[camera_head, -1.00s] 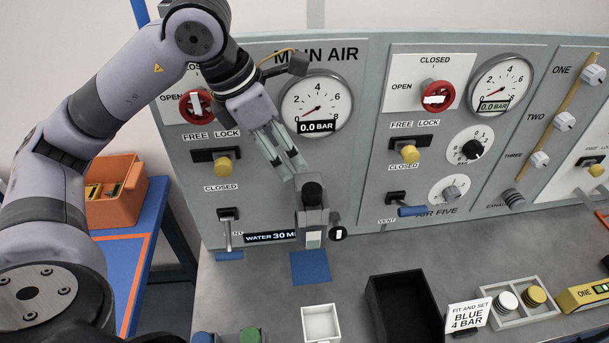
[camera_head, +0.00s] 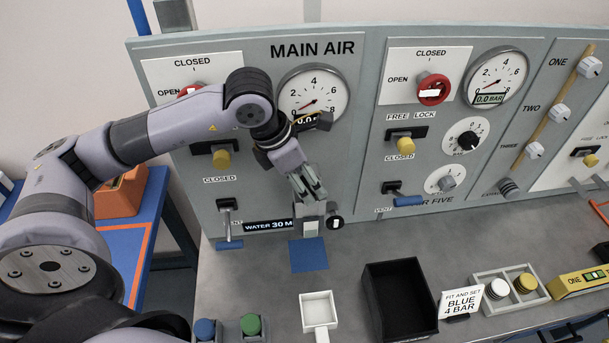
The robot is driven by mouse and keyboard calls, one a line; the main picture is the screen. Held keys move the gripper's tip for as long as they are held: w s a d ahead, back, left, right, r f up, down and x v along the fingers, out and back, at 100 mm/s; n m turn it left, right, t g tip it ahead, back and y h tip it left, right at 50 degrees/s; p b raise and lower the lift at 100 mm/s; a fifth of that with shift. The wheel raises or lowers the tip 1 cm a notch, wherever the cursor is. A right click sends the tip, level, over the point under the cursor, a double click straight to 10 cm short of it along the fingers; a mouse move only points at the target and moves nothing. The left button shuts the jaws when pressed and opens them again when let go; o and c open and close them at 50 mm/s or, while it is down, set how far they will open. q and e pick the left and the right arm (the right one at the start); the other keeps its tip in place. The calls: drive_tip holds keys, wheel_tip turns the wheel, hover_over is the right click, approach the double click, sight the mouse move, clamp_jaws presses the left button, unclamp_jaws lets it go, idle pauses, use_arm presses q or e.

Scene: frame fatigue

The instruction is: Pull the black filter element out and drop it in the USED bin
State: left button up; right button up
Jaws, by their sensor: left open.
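My left gripper (camera_head: 315,196) is open, with its fingers pointing down at the top of the grey filter housing (camera_head: 311,228) in front of the MAIN AIR panel. The black filter element is hidden behind the fingers or too dark to make out. I cannot tell whether the fingers touch it. A black open bin (camera_head: 374,311) stands on the bench to the right of the housing. I see no USED label on it.
A small white tray (camera_head: 317,309) sits left of the black bin. A blue pad (camera_head: 308,256) lies before the housing. A sign (camera_head: 461,302) and a tray of discs (camera_head: 485,306) stand right.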

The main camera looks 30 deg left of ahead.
use_arm(q)
drive_tip(key=shift+c, duration=0.2)
drive_tip(key=shift+r, duration=0.1)
clamp_jaws()
idle(0.8)
